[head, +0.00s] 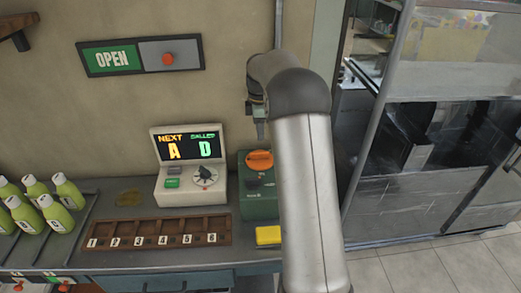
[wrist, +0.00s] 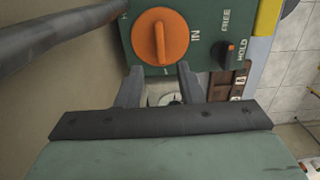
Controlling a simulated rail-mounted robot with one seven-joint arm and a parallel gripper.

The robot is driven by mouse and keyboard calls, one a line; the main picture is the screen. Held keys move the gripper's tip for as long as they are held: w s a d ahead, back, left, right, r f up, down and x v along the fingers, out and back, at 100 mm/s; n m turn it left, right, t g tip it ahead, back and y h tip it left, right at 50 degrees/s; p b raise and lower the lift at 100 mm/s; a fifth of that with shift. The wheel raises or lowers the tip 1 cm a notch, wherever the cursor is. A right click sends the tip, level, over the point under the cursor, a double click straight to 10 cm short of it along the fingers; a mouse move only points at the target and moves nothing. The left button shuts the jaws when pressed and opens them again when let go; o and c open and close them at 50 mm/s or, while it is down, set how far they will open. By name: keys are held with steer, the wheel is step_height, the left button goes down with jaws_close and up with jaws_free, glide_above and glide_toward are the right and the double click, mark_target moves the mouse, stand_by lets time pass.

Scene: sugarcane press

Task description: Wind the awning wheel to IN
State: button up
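The awning wheel (wrist: 160,37) is a round orange knob with a raised grip bar, on the face of a green box (wrist: 205,58). The word IN is printed beside it, and FREE and HOLD stand near a small lever (wrist: 229,52). In the head view the wheel (head: 260,160) and the green box (head: 258,199) are partly covered by my arm. My gripper (wrist: 157,70) is open, its two dark fingers spread apart close to the wheel's near edge. Nothing shows between the fingertips. In the head view the gripper (head: 259,131) shows only partly, just above the box.
A display machine (head: 187,190) with a dial stands left of the green box. A numbered wooden tray (head: 160,244) and a yellow block (head: 268,236) lie in front. Several green bottles (head: 55,213) stand at far left. A dark bar (wrist: 55,38) crosses the wrist view's upper left.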

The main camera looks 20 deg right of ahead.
mark_target(260, 152)
step_height(260, 152, down, 9)
steer(key=shift+f+p, duration=0.2)
steer(key=shift+p, duration=0.45)
jaws_close()
